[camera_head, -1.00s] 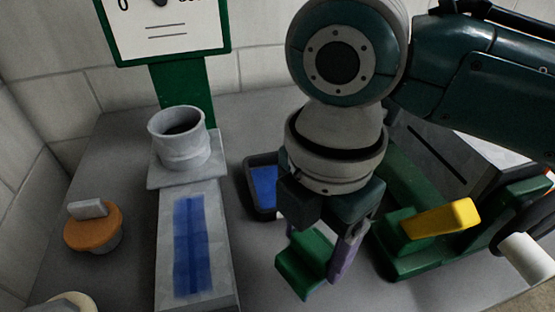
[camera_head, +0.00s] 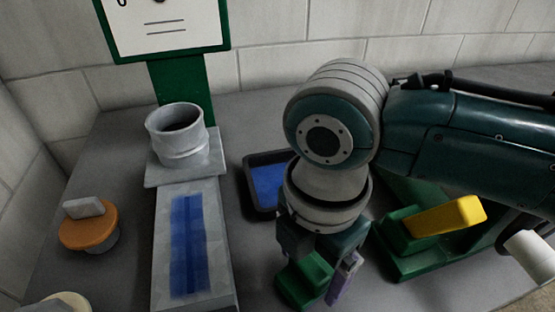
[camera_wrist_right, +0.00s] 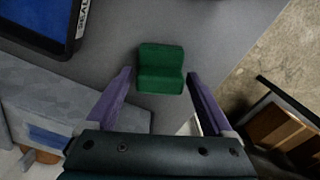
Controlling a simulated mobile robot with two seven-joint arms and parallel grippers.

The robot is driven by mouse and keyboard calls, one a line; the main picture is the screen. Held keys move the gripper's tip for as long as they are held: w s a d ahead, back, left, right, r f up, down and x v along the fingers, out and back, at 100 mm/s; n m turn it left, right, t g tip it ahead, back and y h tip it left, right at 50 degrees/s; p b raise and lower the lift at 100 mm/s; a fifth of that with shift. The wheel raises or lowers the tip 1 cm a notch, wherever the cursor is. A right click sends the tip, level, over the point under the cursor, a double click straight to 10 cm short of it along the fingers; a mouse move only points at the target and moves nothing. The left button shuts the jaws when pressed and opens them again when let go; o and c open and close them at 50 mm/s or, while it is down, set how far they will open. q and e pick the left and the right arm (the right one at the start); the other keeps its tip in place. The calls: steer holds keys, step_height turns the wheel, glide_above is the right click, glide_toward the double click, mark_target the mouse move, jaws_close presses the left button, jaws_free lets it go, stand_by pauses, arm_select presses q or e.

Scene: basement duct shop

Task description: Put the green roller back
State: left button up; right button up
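A small green stepped block (camera_head: 303,282), likely the green roller, is low in the middle of the head view; no round roller part shows on it. It also shows in the right wrist view (camera_wrist_right: 161,69). There it lies between and slightly beyond the purple fingertips, with a narrow gap on each side. My right gripper (camera_wrist_right: 160,73) is open, pointing down over it; it shows in the head view too (camera_head: 322,275), partly hiding the block. I cannot tell whether the block rests on the bench. My left gripper is not in view.
A dark tray with a blue inside (camera_head: 249,190) stands behind the gripper. A grey plate with a blue stripe (camera_head: 217,262) and a metal collar (camera_head: 180,140) are left. An orange-topped knob (camera_head: 88,232) is far left. A green stand with a yellow handle (camera_head: 445,216) is right.

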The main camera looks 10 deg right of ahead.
mark_target(310, 264)
steer(key=shift+o, duration=0.8)
steer(key=shift+r, duration=0.3)
step_height(310, 264, up, 12)
steer(key=p, duration=0.2)
steer(key=s+a+f+m+t+y, duration=0.25)
steer(key=s+m, duration=0.35)
steer(key=m, duration=0.4)
steer(key=s+d+f+m+h, duration=0.1)
steer(key=s+d+m, duration=0.2)
steer(key=d+m, duration=0.2)
steer(key=s+d+f+m+t+h, duration=0.1)
steer(key=s+d+m, duration=0.2)
steer(key=d+m, duration=0.3)
steer(key=shift+s+d, duration=0.15)
steer(key=shift+d, duration=0.25)
